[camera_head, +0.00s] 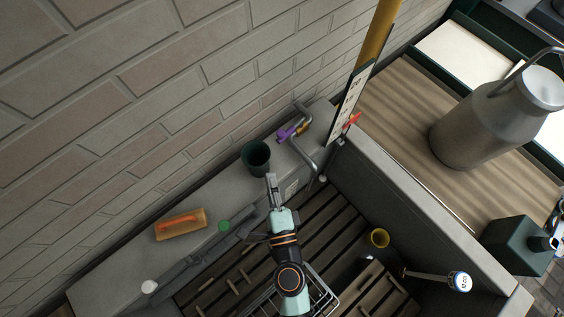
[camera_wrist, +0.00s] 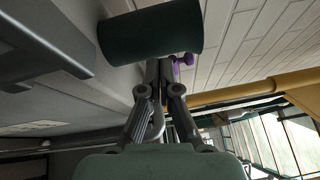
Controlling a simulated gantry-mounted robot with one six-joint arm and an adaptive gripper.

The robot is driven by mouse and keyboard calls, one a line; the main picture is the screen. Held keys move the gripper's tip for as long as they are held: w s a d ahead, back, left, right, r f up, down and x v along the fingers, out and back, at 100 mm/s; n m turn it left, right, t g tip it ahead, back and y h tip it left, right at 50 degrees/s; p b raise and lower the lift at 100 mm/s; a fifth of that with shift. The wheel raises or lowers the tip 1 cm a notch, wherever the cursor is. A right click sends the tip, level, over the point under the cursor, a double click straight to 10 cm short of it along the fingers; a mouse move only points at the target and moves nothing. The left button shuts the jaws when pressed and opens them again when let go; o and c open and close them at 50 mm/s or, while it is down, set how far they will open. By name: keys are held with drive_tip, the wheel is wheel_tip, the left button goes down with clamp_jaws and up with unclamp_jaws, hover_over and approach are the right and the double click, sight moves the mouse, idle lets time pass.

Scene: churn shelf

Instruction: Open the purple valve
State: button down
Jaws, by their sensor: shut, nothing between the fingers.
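The purple valve (camera_head: 290,131) is a small purple handle on a metal pipe fitting by the brick wall, in the upper middle of the head view. In the wrist view a small part of the purple valve (camera_wrist: 184,60) shows just past the fingertips, partly hidden. My gripper (camera_head: 271,178) is shut and empty, below and left of the valve in the head view and apart from it. In the wrist view my gripper (camera_wrist: 159,65) has its fingers together, in front of a dark green cup. I cannot tell whether the fingertips touch the cup.
The dark green cup (camera_head: 256,157) stands on the grey ledge between my gripper and the valve's left side. A bent metal spout (camera_head: 306,157) and a red handle (camera_head: 352,120) are close by. An orange brush (camera_head: 181,224) lies on the ledge.

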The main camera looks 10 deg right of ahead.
drive_tip(key=s+a, duration=0.1)
drive_tip(key=a, duration=0.1)
drive_tip(key=s+a, duration=0.1)
drive_tip(key=a, duration=0.1)
drive_tip(key=shift+s+f, duration=0.15)
drive_tip(key=shift+s, duration=0.25)
drive_tip(key=shift+w, duration=0.1)
drive_tip(key=w+a+r+n+g+y, duration=0.25)
drive_tip(key=a+r+n+y, duration=0.2)
drive_tip(key=r+n, duration=0.35)
drive_tip(key=w+a+r+n+g+y, duration=0.1)
drive_tip(key=w+a+r+n+y, duration=0.3)
drive_tip(key=n, duration=0.7)
drive_tip(key=s+d+r+n+g+h+p, duration=0.15)
drive_tip(key=d+r+h+p, duration=0.25)
drive_tip(key=d+r+h, duration=0.5)
wheel_tip(320, 180, up, 25)
drive_tip(key=d+p, duration=0.1)
drive_tip(key=p, duration=2.6)
drive_tip(key=shift+d+f+g+y, duration=0.15)
drive_tip(key=shift+f+g+y, duration=0.05)
drive_tip(key=shift+g+y, duration=0.25)
